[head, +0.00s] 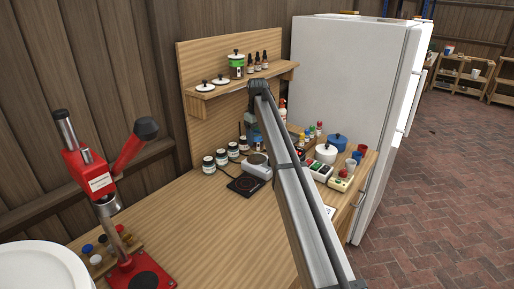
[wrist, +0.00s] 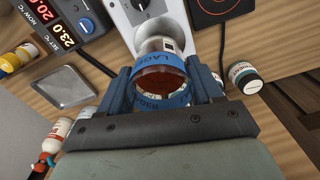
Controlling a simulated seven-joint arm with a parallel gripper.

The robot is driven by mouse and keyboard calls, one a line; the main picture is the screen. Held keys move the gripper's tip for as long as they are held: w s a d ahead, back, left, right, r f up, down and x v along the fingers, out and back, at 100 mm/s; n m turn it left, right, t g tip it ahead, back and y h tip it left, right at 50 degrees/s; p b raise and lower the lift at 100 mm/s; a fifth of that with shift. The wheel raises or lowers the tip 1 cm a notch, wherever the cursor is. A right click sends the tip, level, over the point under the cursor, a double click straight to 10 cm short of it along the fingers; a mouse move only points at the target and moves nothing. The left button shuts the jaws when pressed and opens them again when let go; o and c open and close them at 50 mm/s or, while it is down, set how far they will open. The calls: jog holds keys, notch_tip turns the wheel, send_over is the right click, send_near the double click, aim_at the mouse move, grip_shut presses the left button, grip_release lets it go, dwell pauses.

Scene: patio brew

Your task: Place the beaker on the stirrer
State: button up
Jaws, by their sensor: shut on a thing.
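My gripper (wrist: 162,78) is shut on the beaker (wrist: 158,80), a round glass vessel with a blue band marked with lettering and amber-brown contents. A blue finger lies on each side of it. The stirrer (wrist: 140,14), a white box with a dial, is just beyond the beaker in the wrist view. In the head view the stirrer (head: 257,160) stands on the bench behind the hot plate. My gripper (head: 252,136) is just above and behind it there, partly hidden by my arm. I cannot tell whether the beaker touches the stirrer.
A black hot plate (head: 245,184) lies in front of the stirrer. Several dark-lidded jars (head: 221,157) stand to its left. A temperature display (wrist: 65,18) and a square metal plate (wrist: 69,88) are close on the left in the wrist view. The bench front (head: 215,235) is clear.

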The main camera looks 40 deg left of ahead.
aim_at(257, 146)
jog(key=shift+f, duration=2.25)
jog(key=shift+f, duration=0.15)
jog(key=o, duration=1.2)
jog(key=shift+o, duration=0.2)
notch_tip(257, 146, up, 12)
jog(key=shift+r, duration=0.2)
